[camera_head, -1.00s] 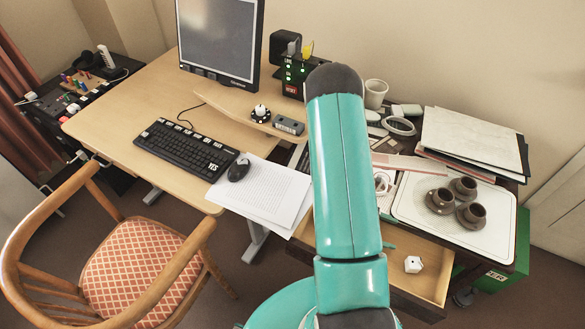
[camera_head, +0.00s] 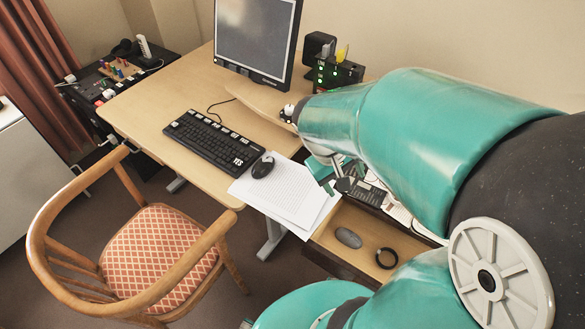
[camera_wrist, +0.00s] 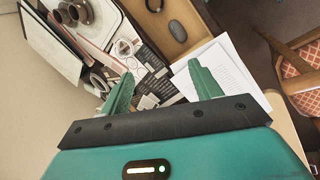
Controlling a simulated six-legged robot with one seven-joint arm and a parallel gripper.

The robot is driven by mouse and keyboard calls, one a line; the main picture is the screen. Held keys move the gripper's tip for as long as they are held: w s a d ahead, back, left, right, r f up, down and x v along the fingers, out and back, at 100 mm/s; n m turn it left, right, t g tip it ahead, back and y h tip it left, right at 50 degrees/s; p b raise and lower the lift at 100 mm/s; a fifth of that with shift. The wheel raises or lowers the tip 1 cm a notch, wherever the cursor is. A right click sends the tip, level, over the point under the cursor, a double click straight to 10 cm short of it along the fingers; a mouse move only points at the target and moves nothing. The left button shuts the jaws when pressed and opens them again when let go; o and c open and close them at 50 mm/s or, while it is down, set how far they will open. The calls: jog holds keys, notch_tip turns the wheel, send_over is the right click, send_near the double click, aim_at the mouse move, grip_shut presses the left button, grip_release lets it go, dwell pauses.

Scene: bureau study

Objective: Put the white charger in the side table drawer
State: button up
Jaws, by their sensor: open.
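The side table drawer (camera_head: 338,221) is pulled open in the head view, holding a grey oval object and a black ring. It also shows in the wrist view (camera_wrist: 189,42). A small white item with a round loop (camera_wrist: 124,47), possibly the white charger, lies on the side table in the wrist view; I cannot tell for sure. In the head view my arm hides that area. My gripper (camera_wrist: 160,88) is open and empty, its green fingers spread above the cluttered side table. In the head view my gripper (camera_head: 328,175) is beside the papers, partly hidden.
Dark keypad devices (camera_head: 368,193) lie beside the papers (camera_head: 285,190). A tray with brown cups (camera_wrist: 96,14) and a folder stack (camera_wrist: 50,42) share the side table. The desk bears a keyboard (camera_head: 214,139), mouse and monitor. A wooden chair (camera_head: 160,250) stands in front.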

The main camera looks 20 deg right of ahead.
jog(key=s+a+r+t+y, duration=0.2)
jog(key=a+r+t+y, duration=0.2)
jog(key=a+r, duration=0.8)
jog(key=shift+s+a+t, duration=0.25)
jog(key=shift+a+t, duration=0.55)
jog(key=shift+t, duration=0.4)
jog(key=shift+s+r, duration=0.1)
